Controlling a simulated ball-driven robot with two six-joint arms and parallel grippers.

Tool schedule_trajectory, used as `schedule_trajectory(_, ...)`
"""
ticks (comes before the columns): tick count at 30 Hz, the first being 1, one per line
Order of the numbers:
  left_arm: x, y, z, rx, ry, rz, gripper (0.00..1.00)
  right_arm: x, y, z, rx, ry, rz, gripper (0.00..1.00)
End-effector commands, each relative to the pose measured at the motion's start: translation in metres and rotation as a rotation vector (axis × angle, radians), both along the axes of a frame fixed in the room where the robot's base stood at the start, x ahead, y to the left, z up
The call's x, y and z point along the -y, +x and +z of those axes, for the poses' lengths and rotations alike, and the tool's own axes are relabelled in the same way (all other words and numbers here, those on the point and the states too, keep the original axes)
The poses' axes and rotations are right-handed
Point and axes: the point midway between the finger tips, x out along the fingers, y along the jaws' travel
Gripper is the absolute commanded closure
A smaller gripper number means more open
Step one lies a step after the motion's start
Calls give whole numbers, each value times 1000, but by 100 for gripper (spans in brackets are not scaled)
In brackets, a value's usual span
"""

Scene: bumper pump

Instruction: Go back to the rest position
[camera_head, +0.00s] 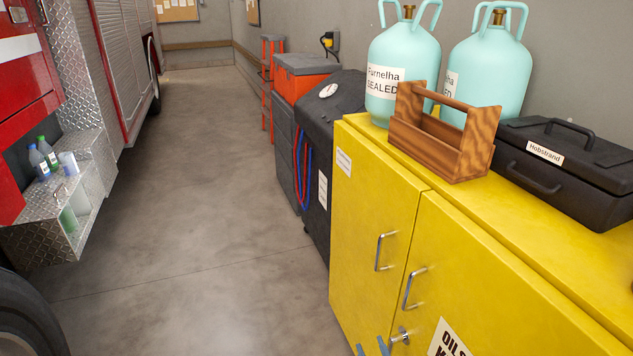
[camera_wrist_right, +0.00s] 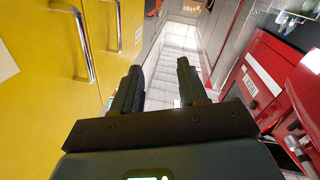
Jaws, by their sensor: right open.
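My right gripper (camera_wrist_right: 158,88) is open and empty in the right wrist view, its two dark fingers apart with floor behind them. In the head view only the tips of my right gripper (camera_head: 372,349) show at the bottom edge, in front of the yellow cabinet (camera_head: 375,190) near its lower handle and lock. My left gripper is in neither view.
On the cabinet stand two pale blue gas cylinders (camera_head: 403,50), a wooden tool carrier (camera_head: 440,140) and a black case (camera_head: 565,165). A dark machine (camera_head: 330,130) stands beyond it. A red fire truck (camera_head: 25,75) lines the left. The concrete floor (camera_head: 200,200) between is clear.

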Motion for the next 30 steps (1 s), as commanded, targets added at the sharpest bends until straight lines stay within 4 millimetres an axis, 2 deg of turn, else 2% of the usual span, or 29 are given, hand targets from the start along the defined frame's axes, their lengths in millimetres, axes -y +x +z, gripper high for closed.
schedule_trajectory(1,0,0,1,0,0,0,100,11,-24,10,19,63,-9,58)
schedule_trajectory(9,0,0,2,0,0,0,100,55,-133,69,95,307,-66,58)
schedule_trajectory(12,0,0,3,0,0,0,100,68,-166,80,80,329,-101,58)
schedule_trajectory(15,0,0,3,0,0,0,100,76,-191,80,39,331,-134,58)
schedule_trajectory(18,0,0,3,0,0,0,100,81,-211,74,-5,325,-160,58)
schedule_trajectory(22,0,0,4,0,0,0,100,85,-227,63,-54,318,-186,58)
schedule_trajectory(30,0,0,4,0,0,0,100,86,-229,61,-60,317,-190,58)
